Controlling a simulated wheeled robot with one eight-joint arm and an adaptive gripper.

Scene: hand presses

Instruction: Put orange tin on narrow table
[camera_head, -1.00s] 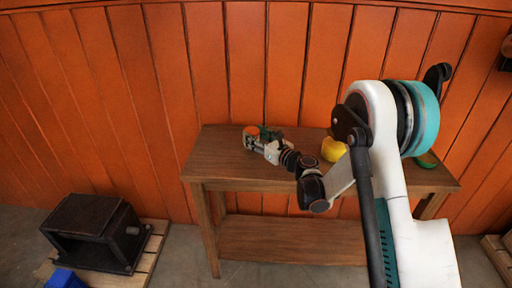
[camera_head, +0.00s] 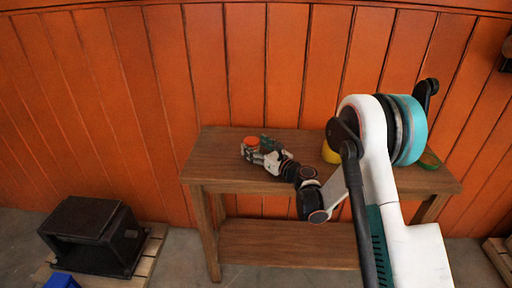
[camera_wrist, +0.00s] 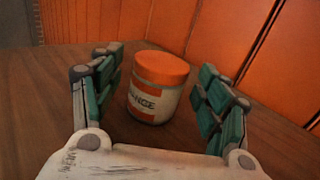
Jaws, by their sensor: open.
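The orange tin (camera_wrist: 155,90) is a small round jar with an orange lid and a white-and-orange label. It stands upright on the wooden narrow table (camera_head: 215,165). In the wrist view it sits between the two green-padded fingers of my gripper (camera_wrist: 160,95), which are spread apart. A gap shows on each side of it, wider on the right. In the head view the tin (camera_head: 252,141) is at the table's left part, just beyond my gripper (camera_head: 256,152), and partly hidden by it.
A yellow object (camera_head: 330,152) stands mid-table, partly hidden by my arm. A green item (camera_head: 429,160) lies at the table's right end. An orange plank wall (camera_head: 290,70) rises behind. A black box (camera_head: 92,235) sits on a pallet at the floor's left. The lower shelf (camera_head: 285,243) looks clear.

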